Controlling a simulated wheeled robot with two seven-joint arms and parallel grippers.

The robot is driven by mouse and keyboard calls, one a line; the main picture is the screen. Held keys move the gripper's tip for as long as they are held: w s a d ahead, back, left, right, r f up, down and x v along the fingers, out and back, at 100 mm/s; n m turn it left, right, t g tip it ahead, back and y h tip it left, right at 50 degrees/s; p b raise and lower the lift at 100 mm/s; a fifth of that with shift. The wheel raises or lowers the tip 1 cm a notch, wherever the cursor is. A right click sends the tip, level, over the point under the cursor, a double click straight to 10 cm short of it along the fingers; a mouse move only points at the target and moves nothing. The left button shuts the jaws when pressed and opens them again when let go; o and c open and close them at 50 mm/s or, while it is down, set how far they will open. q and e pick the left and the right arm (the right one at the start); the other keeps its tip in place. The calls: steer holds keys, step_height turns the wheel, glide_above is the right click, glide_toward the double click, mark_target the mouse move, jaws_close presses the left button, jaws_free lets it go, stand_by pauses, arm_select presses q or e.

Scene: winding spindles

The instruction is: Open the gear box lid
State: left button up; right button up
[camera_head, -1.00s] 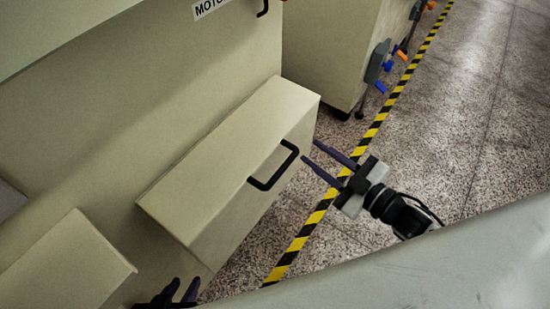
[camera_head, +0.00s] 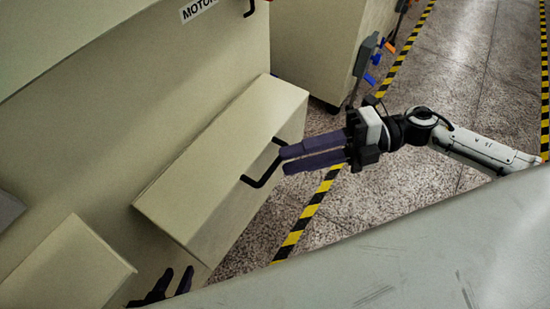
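The gear box (camera_head: 205,165) is a beige box sticking out from the machine's side, its lid closed. A black U-shaped handle (camera_head: 258,183) sits on its right face. My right gripper (camera_head: 284,161) comes in from the right with two dark purple fingers apart. Its fingertips overlap the upper part of the handle in the picture; I cannot tell whether they touch it or stand around it. My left gripper (camera_head: 176,282) shows only its dark fingertips at the bottom edge, apart from each other, below the box.
The machine body (camera_head: 130,110) fills the left, with a "MOTOR" label (camera_head: 198,9) above. Another beige box (camera_head: 65,265) is at lower left. A second machine (camera_head: 318,50) stands behind. Yellow-black tape (camera_head: 308,213) crosses the speckled floor. A grey surface (camera_head: 400,260) fills the lower right.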

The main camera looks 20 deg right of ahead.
mark_target(275, 163)
steer(key=shift+w+a+f, duration=0.15)
steer(key=shift+a, duration=1)
steer(key=shift+w+a+f, duration=0.1)
steer(key=shift+a+f, duration=0.05)
steer(key=shift+a, duration=0.95)
steer(key=shift+c, duration=0.4)
jaws_close()
